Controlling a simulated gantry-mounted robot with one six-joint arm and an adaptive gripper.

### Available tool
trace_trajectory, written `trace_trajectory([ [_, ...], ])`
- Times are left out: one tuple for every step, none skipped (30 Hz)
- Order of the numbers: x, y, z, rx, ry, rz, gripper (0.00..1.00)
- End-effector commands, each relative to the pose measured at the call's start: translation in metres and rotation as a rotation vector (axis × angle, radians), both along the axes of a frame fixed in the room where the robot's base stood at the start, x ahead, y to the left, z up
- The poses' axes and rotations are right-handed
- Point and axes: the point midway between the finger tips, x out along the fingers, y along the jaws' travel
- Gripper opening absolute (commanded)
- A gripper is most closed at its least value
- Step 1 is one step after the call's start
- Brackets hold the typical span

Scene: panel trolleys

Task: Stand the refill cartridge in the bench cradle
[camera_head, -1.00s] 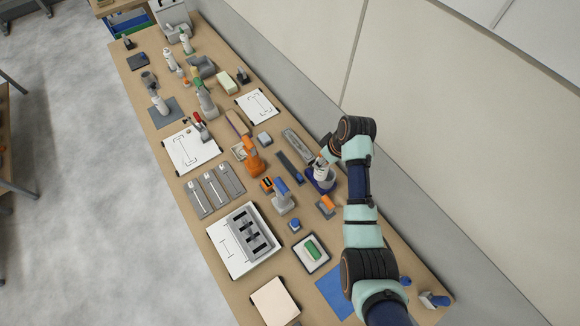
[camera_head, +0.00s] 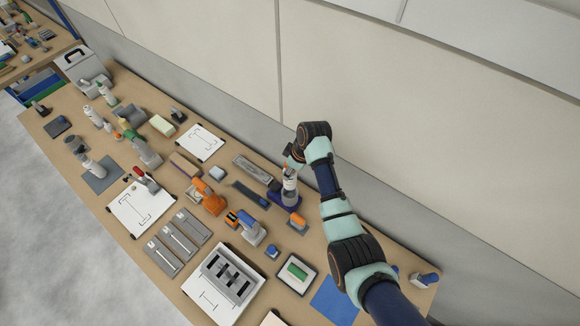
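A white cylindrical thing, which looks like the refill cartridge (camera_head: 289,184), stands upright at a dark blue holder, which looks like the bench cradle (camera_head: 284,200), near the wall side of the bench. I cannot tell whether it is fully seated there. My gripper (camera_head: 290,164) points down just above the top of the cartridge. The fingers are small and dark in this view, so I cannot tell whether they touch or hold it.
An orange-topped block (camera_head: 297,222) is close in front of the holder. A grey tray (camera_head: 253,167) and a dark bar (camera_head: 250,194) lie to its left. An orange tool (camera_head: 209,198) and a blue-handled tool (camera_head: 250,229) stand nearby. The wall runs close behind.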

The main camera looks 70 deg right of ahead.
Motion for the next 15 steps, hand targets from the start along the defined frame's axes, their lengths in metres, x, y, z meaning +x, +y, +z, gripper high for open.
trace_trajectory([
  [0.0,0.0,-0.009,-0.001,-0.001,0.0,0.0],
  [0.0,0.0,-0.013,-0.001,-0.001,0.0,0.0],
  [0.0,0.0,-0.018,0.0,0.0,0.0,0.0],
  [0.0,0.0,-0.022,0.0,0.0,0.0,0.0],
  [0.0,0.0,-0.025,0.0,0.0,0.0,0.0],
  [0.0,0.0,-0.03,0.0,0.0,0.0,0.0],
  [0.0,0.0,-0.033,0.0,0.0,0.0,0.0],
  [0.0,0.0,-0.036,-0.001,-0.001,0.0,0.0],
  [0.0,0.0,-0.04,-0.001,-0.001,0.0,0.0],
  [0.0,0.0,-0.043,-0.001,-0.001,0.0,0.0],
  [0.0,0.0,-0.045,-0.001,-0.001,0.0,0.0],
  [0.0,0.0,-0.047,0.0,0.0,0.0,0.0],
  [0.0,0.0,-0.049,0.0,0.0,0.0,0.0],
  [0.0,0.0,-0.05,0.0,-0.001,0.0,0.0],
  [0.0,0.0,-0.05,-0.001,-0.001,0.0,0.0],
])
